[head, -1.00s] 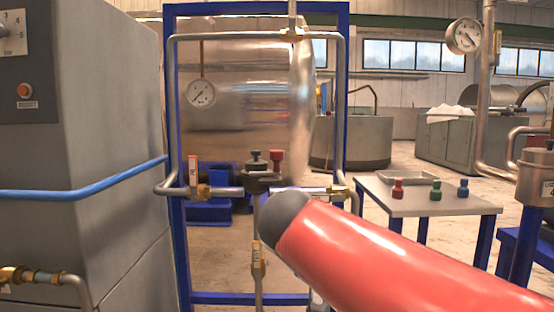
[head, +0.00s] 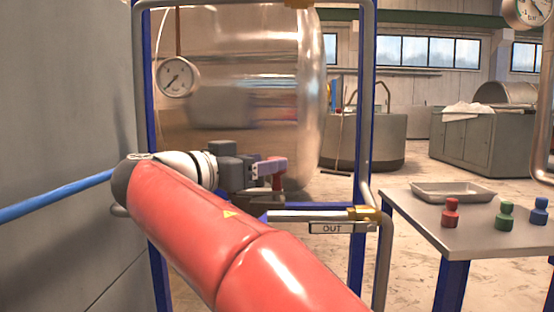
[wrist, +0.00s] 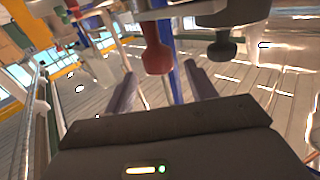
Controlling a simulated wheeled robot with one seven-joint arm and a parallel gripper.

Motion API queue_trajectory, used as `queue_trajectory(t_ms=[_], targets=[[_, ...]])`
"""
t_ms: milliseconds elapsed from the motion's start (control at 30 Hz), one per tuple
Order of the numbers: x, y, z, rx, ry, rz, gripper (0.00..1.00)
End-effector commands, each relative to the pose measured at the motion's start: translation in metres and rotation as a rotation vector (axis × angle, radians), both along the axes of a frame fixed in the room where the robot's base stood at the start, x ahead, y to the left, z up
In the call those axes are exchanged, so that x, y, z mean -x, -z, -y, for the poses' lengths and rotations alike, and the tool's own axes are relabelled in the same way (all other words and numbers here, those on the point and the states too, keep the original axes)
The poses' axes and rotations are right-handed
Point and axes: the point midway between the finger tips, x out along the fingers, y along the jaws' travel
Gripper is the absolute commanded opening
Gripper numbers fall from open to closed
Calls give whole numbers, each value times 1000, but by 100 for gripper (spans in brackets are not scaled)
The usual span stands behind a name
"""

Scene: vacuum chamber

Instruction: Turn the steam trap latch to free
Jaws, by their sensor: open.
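A red knob-ended handle (wrist: 157,55) hangs into the middle of the wrist view, between the two fingers of my open gripper (wrist: 160,80). A dark knob (wrist: 222,46) shows right of it, outside the fingers. In the head view, my gripper (head: 262,168) is at the pipe frame, with the red handle (head: 278,180) at its fingertips. I cannot tell whether they touch. The steam trap body is mostly hidden behind my arm and gripper in the head view. No marking for the free position is readable.
A pipe with an OUT label (head: 332,228) runs just right of my gripper. A pressure gauge (head: 177,77) hangs above. A grey cabinet (head: 60,120) stands close on the left. A table (head: 415,212) at right holds a tray and red, green and blue knobbed pieces.

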Motion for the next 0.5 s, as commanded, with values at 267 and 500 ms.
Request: queue_trajectory(t_ms=[267,500], targets=[[-24,0,27,1,1,-2,56],[-28,0,30,1,0,-2,56]])
